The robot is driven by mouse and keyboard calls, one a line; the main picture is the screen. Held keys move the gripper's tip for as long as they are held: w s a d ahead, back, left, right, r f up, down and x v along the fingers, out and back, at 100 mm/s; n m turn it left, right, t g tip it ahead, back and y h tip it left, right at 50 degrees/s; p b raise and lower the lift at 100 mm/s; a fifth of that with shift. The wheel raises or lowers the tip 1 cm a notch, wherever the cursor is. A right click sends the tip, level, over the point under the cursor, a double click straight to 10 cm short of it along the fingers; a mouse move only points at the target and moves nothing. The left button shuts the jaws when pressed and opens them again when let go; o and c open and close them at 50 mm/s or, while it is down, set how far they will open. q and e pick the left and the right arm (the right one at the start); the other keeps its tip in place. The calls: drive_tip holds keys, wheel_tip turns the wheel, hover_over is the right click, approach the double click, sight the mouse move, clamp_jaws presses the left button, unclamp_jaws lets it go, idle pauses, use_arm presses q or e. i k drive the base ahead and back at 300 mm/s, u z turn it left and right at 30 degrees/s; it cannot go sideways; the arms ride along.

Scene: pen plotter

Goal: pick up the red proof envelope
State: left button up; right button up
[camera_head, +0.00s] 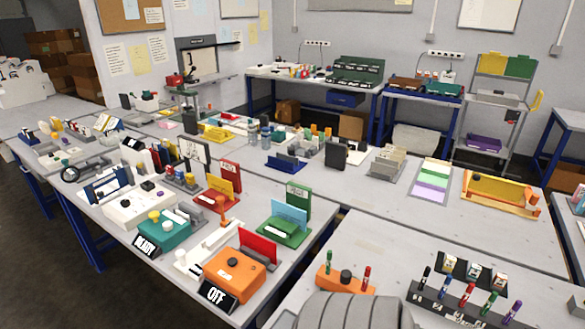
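A flat red card-like piece (258,245), which looks like the red proof envelope, stands upright and slightly tilted in a dark grey holder (262,263). Neither of my grippers is in view.
A green stand (285,233) with a blue card is behind the red piece, and a red stand (217,204) with a yellow card is farther back. A teal box (165,232) is to the left.

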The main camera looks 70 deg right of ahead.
sight(261, 246)
drive_tip(key=k, duration=0.3)
drive_tip(key=z, duration=0.85)
